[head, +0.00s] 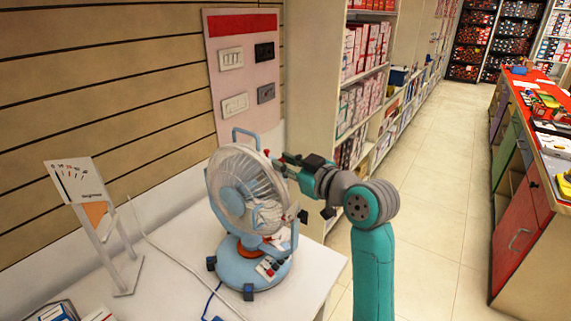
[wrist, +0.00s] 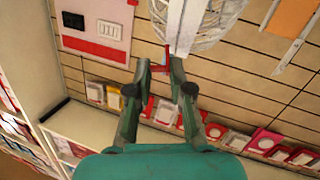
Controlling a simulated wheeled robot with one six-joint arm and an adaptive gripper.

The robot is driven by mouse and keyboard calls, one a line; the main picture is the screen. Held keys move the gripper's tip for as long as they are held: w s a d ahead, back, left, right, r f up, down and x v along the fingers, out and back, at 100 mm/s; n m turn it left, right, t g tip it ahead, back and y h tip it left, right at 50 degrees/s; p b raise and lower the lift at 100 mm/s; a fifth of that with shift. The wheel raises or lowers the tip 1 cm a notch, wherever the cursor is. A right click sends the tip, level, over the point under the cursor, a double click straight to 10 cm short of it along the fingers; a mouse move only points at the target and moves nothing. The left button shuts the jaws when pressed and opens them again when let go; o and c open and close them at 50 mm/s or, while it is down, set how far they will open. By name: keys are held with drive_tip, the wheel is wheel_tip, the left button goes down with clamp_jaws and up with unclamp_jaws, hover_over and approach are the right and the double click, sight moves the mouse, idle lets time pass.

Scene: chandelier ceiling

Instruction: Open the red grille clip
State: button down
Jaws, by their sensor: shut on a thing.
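A light blue desk fan with a round wire grille (head: 232,187) stands on the white table. Its grille also shows at the top of the wrist view (wrist: 212,22). The red grille clip (wrist: 167,57) is a small red piece at the rim of the grille, between my fingertips. My gripper (wrist: 163,66) is shut on it; the fingers hide part of the clip. In the head view my gripper (head: 284,160) reaches the fan's upper right rim from the right, and the clip is too small to make out clearly there.
A pink switch panel (head: 242,70) stands against the slatted wall behind the fan. A white sign stand (head: 118,262) is on the table at left, with a cable between. Shelves (head: 367,52) stand behind my arm. The aisle floor (head: 435,180) is clear.

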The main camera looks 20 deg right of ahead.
drive_tip(key=c, duration=1.1)
unclamp_jaws()
drive_tip(key=v, duration=1.2)
drive_tip(key=shift+f, duration=0.1)
